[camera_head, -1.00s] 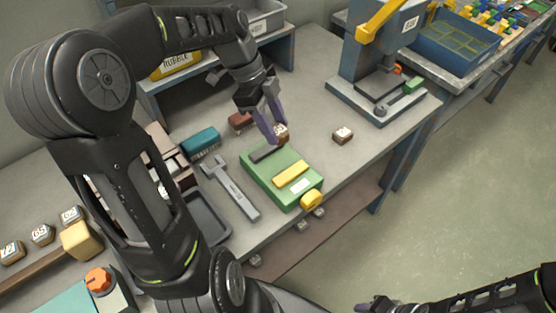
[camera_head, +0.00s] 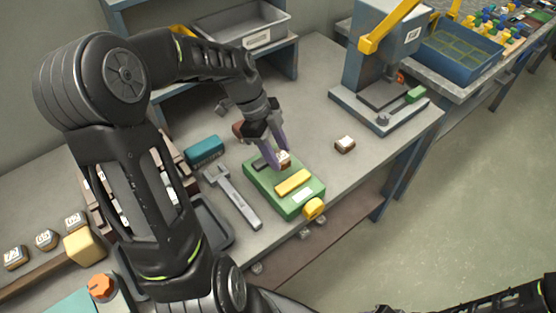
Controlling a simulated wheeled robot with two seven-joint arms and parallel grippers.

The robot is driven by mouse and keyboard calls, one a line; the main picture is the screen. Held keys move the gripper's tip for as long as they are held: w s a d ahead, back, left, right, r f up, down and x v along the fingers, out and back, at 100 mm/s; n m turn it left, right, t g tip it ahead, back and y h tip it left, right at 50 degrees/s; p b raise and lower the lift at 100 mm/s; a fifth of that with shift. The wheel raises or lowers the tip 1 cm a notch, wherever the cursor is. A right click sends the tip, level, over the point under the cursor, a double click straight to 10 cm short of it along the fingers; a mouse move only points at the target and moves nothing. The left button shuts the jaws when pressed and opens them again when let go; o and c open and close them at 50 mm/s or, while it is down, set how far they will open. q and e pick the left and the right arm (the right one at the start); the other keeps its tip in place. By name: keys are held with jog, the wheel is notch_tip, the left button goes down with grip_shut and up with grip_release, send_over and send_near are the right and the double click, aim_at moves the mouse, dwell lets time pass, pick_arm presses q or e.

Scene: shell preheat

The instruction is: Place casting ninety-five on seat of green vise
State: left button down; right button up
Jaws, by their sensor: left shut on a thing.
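The green vise (camera_head: 288,208) lies on the bench in the middle of the view, with a yellow bar (camera_head: 293,183) across it and a yellow knob at its front end. My left gripper (camera_head: 275,160) is shut on a small brown casting with a white label (camera_head: 284,157). It holds the casting at the far end of the vise; whether they touch I cannot tell. The number on its label is too small to read. My right gripper is not clearly in view; only part of that arm shows at the bottom right.
A blue-grey press (camera_head: 381,95) stands at the back right. Several labelled castings stand at the far left.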

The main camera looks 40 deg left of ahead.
pick_arm(q)
jog(key=shift+f, duration=1.85)
jog(key=c, duration=1.2)
grip_release()
jog(key=shift+f, duration=0.15)
jog(key=shift+c, duration=0.2)
jog(key=o, duration=0.5)
jog(key=shift+r+p, duration=0.2)
jog(key=shift+p, duration=0.1)
jog(key=shift+a+r, duration=0.1)
jog(key=shift+r, duration=0.05)
jog(key=b+v, duration=0.1)
jog(key=v, duration=1)
jog(key=shift+s+a+r+b, duration=0.1)
jog(key=shift+a+r+b, duration=0.05)
jog(key=shift+r+b, duration=0.2)
jog(key=shift+f, duration=0.1)
